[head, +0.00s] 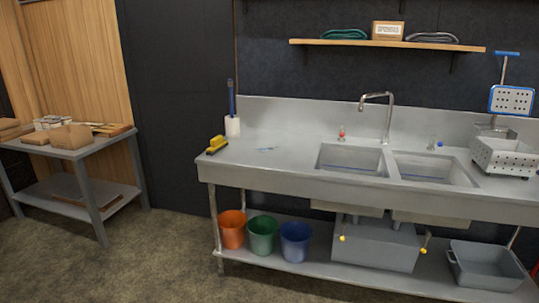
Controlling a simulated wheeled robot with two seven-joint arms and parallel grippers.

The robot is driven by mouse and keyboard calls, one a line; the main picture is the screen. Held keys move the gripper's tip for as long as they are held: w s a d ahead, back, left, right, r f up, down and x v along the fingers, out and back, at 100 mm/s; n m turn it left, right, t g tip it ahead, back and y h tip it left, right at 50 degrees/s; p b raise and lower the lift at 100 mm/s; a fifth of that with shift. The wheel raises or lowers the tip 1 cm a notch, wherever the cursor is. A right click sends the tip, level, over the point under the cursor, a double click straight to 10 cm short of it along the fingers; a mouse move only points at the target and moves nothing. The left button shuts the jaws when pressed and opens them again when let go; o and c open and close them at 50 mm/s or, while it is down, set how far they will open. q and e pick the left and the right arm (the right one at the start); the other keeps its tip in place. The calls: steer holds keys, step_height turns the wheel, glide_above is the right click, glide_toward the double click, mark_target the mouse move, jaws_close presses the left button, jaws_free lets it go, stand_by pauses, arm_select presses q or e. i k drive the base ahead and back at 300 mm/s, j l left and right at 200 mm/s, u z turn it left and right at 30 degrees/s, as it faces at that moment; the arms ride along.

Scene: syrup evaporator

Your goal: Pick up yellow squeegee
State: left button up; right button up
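A yellow tool with a dark edge, which looks like the yellow squeegee (217,143), lies near the left front corner of the steel sink counter (270,167). Its yellow part faces up and the dark strip is along its lower side. Nothing covers it. Neither of my grippers shows in the head view.
A white holder (232,126) with a blue-handled brush stands just behind the squeegee. Two sink basins (352,158) lie to the right. Orange (232,229), green (262,235) and blue (295,241) buckets stand on the lower shelf. The floor (150,260) in front is clear.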

mark_target(217, 144)
steer(key=i+u, duration=0.25)
steer(key=i, duration=0.25)
steer(key=i+l+u, duration=0.3)
steer(key=i, duration=0.15)
steer(key=i+l+u, duration=0.25)
steer(key=i, duration=0.2)
steer(key=i+l+u, duration=0.25)
steer(key=i+l, duration=0.05)
steer(key=i, duration=0.1)
